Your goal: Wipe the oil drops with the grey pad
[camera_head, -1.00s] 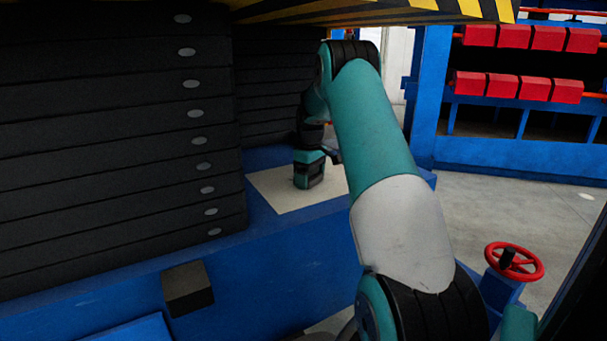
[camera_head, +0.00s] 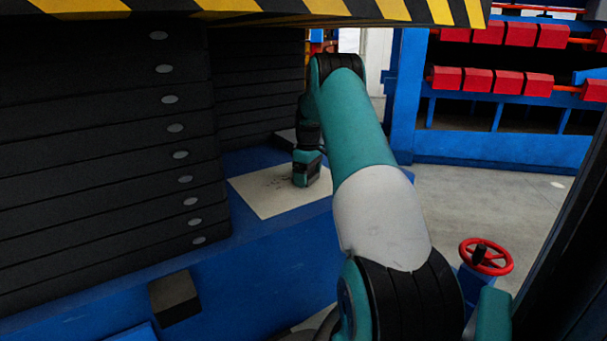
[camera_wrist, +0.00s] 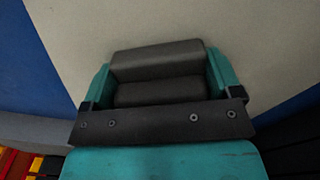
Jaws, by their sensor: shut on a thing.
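The pale panel (camera_head: 262,198) lies on a blue bench beside the dark stack. Small dark oil marks (camera_head: 279,182) show on it, just left of my gripper (camera_head: 307,180). My gripper points down over the panel's right part. In the wrist view my gripper (camera_wrist: 160,80) has its teal jaws shut on the grey pad (camera_wrist: 158,58), a dark grey block held across between them. The pale panel (camera_wrist: 240,30) fills the ground beyond the pad. The pad's underside is hidden, so I cannot tell whether it touches the panel. No drops show in the wrist view.
A tall stack of dark slabs (camera_head: 100,150) stands at the left. A yellow-and-black striped beam (camera_head: 240,12) hangs overhead. A dark block (camera_head: 175,297) juts from the blue bench front (camera_head: 260,260). A red handwheel (camera_head: 486,256) is at the lower right.

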